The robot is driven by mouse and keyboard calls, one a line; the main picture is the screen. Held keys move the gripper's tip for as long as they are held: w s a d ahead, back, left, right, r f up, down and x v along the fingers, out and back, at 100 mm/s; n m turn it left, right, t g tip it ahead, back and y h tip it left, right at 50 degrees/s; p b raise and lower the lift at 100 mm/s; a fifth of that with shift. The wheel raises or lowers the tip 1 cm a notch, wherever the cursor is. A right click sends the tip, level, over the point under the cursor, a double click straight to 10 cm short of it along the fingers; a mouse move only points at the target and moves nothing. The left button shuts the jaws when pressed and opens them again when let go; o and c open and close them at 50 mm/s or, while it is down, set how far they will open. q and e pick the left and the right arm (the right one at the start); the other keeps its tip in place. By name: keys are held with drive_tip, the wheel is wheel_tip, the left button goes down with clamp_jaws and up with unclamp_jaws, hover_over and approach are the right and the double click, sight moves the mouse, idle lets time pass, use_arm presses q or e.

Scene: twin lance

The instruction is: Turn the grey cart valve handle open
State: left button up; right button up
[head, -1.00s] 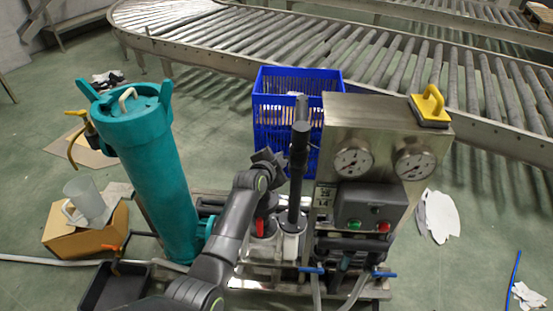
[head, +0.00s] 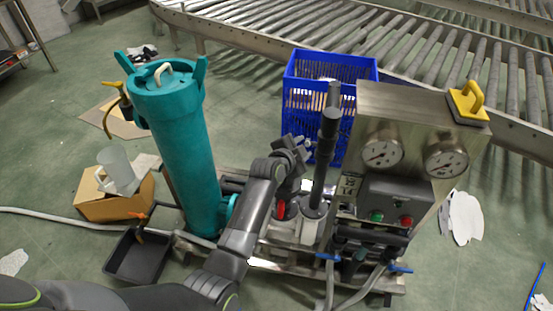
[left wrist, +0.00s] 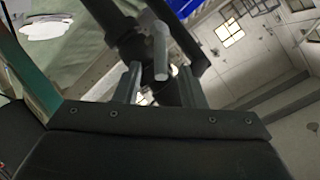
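The cart carries a steel panel and a dark upright pipe (head: 326,150). My left gripper (head: 300,148) is just left of this pipe in the head view. In the left wrist view, a short light-grey round bar (left wrist: 160,52), which looks like the grey valve handle, stands in front of a dark pipe. My left gripper (left wrist: 159,84) has its two fingers apart, one on each side of the bar, with gaps showing. In the head view I cannot make out the handle behind the gripper. My right gripper is not in view.
A teal cylinder (head: 180,150) stands left of my arm. A blue crate (head: 310,95) stands behind the pipe. A black tray (head: 142,258) lies on the floor at left.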

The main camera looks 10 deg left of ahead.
use_arm(q)
drive_tip(key=v, duration=1.3)
drive_tip(key=shift+s+r, duration=0.2)
drive_tip(key=shift+r, duration=0.05)
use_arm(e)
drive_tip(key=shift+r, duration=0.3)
use_arm(q)
drive_tip(key=shift+a, duration=0.15)
drive_tip(key=shift+c, duration=0.5)
